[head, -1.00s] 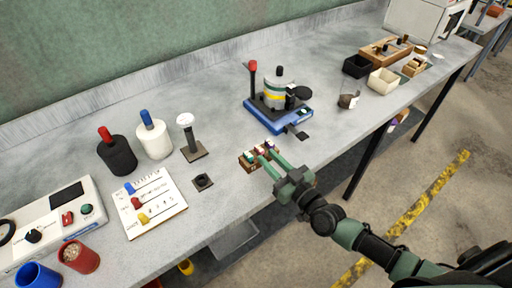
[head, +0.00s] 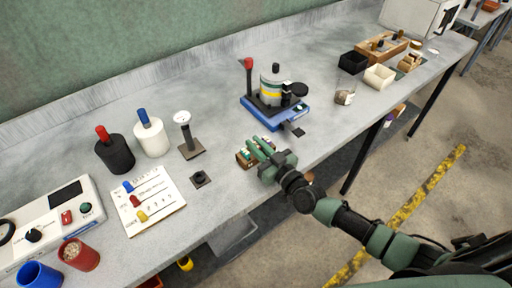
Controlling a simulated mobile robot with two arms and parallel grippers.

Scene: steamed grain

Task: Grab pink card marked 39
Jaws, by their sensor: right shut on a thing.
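A small wooden holder (head: 242,161) with small coloured cards stands near the front edge of the table in the head view. My right gripper (head: 259,147) reaches over this holder from the lower right. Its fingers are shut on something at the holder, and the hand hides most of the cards. I cannot make out a pink card or the number 39 from here. My left gripper is not in view.
A blue-based press (head: 270,120) stands just behind the holder. A small black square block (head: 201,179) and a gauge stand (head: 188,143) are to the left. A white slider board (head: 153,203) lies further left. The table's front edge is close.

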